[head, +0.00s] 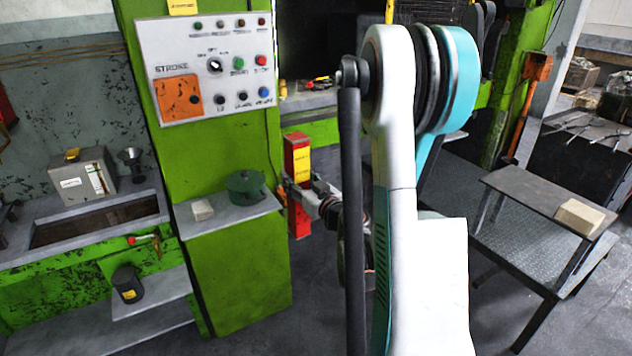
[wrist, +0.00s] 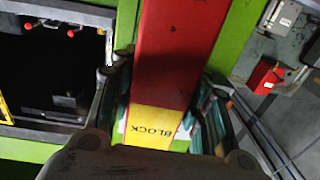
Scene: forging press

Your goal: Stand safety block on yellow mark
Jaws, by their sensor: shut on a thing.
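The safety block (head: 300,217) is a tall red bar with a yellow band, upright beside the green press column in the head view. In the wrist view the block (wrist: 178,55) runs up the middle, and its yellow part reads "BLOCK". My gripper (head: 301,188) is shut on the block around its middle, and in the wrist view the fingers of my gripper (wrist: 165,90) lie on either side of it. I cannot tell whether the block's lower end touches anything. I cannot make out a yellow mark for it; my arm covers much of the press middle.
The green press column (head: 240,290) with its control panel (head: 212,67) stands left of the block. A grey shelf (head: 225,212) holds a green round part (head: 246,186) and a pale block. A dark table (head: 545,200) stands at the right. Grey floor shows between.

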